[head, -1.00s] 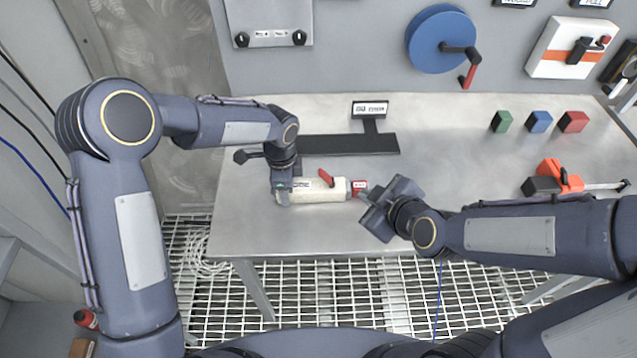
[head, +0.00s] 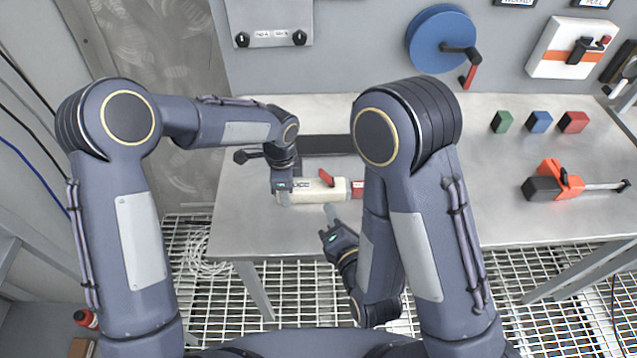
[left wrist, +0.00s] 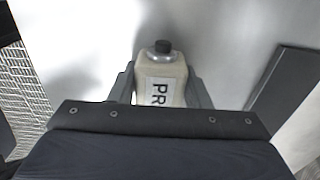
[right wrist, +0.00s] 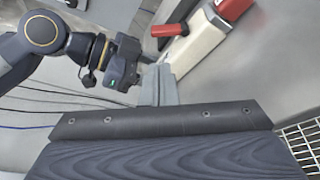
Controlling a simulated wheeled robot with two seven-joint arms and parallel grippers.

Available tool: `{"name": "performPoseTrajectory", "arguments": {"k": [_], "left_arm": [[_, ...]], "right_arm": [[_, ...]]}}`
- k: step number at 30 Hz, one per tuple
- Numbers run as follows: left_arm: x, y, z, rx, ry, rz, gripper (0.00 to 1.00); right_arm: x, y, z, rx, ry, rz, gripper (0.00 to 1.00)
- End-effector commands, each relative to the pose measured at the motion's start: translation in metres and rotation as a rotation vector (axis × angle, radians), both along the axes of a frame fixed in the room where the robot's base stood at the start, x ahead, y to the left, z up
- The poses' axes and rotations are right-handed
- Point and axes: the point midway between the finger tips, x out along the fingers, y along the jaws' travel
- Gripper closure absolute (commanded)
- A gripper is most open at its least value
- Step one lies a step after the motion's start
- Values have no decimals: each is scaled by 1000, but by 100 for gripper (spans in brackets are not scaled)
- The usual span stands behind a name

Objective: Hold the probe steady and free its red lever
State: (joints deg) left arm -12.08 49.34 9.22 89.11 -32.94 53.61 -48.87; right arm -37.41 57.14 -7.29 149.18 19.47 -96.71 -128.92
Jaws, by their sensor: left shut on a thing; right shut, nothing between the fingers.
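The lever stands up at a slant. My left gripper (head: 283,196) is shut around the probe's left part; the left wrist view shows the probe (left wrist: 162,85) with its dark cap between the fingers. My right gripper (head: 331,212) is shut and empty, just in front of the probe. In the right wrist view its fingers (right wrist: 162,84) are together, beside and apart from the probe (right wrist: 193,45) and the lever (right wrist: 168,30).
A black stand (head: 328,144) lies behind the probe. Green (head: 501,121), blue (head: 539,121) and red (head: 573,122) blocks and an orange-black tool (head: 560,183) are on the right. My right arm hides the middle of the table. The front edge (head: 250,257) is close.

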Motion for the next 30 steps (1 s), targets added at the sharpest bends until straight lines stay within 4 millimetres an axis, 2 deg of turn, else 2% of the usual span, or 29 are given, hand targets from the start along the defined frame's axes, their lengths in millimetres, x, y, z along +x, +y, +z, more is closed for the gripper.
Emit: {"name": "performPoseTrajectory", "arguments": {"k": [8,11,21,25,30], "left_arm": [[0,0,0,0,0,-1,84],[0,0,0,0,0,-1,84],[0,0,0,0,0,-1,84],[0,0,0,0,0,-1,84],[0,0,0,0,0,-1,84]], "right_arm": [[5,1,-1,5,0,-3,100],[17,4,-3,6,-1,-5,100],[74,20,-14,5,0,-5,100],[88,24,-17,5,1,-3,100],[95,27,-19,4,2,-1,100]]}}
